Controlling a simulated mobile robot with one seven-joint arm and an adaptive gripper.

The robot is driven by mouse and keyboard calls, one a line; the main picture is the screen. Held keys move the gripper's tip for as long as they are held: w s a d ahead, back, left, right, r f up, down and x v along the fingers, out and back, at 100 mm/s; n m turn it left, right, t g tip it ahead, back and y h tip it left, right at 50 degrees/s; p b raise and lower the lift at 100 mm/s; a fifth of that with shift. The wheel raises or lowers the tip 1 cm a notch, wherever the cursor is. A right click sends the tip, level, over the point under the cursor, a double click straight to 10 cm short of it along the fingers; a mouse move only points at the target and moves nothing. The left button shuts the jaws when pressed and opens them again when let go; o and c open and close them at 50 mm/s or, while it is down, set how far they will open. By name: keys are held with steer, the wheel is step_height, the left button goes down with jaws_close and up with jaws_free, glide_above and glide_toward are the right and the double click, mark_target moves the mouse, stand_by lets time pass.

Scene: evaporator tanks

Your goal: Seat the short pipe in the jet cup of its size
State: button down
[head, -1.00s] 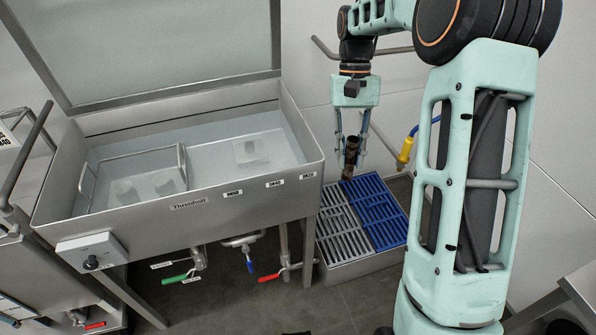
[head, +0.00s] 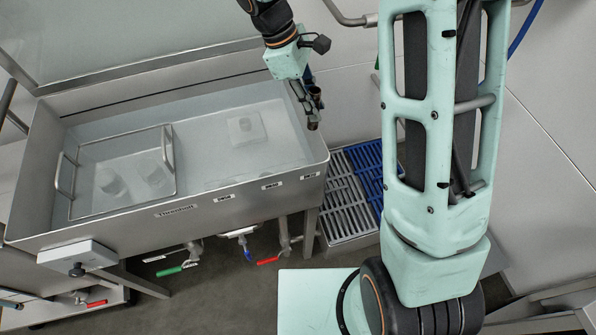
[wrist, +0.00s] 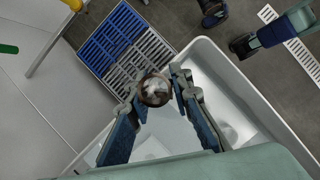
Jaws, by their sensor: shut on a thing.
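My gripper (head: 308,98) is shut on a short brown pipe (head: 314,96), held upright just above the right end of the steel tank (head: 240,205). In the wrist view my gripper (wrist: 158,92) grips the pipe (wrist: 155,89), seen end-on between the two fingers. Inside the tank, two pale round cups (head: 112,181) sit within a wire frame at the left. A pale square block with a round top (head: 246,128), which may be another cup, sits farther right. The labels on the tank front are too small to read surely.
A wire frame (head: 168,150) with raised handles stands in the tank's left part. Grey (head: 345,205) and blue (head: 372,170) slotted racks lie right of the tank. A control box (head: 76,258) and coloured valve handles sit at the tank's front and underside.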

steer(key=a+f+n+b, duration=0.1)
steer(key=f+b, duration=0.1)
steer(key=f, duration=0.5)
steer(key=a+f+n+t+b, duration=0.1)
steer(key=f+n+b, duration=0.1)
steer(key=f, duration=0.5)
steer(key=s+a+f+n+t+b, duration=0.1)
steer(key=f+n+b, duration=0.1)
steer(key=f, duration=0.6)
steer(key=shift+a+f+b, duration=0.1)
steer(key=shift+a+b, duration=0.2)
steer(key=shift+b, duration=0.25)
steer(key=shift+f, duration=0.1)
steer(key=c, duration=1.7)
jaws_free()
steer(key=shift+c, duration=0.2)
steer(key=shift+r, duration=0.25)
steer(key=v, duration=1.2)
steer(key=shift+p, duration=0.4)
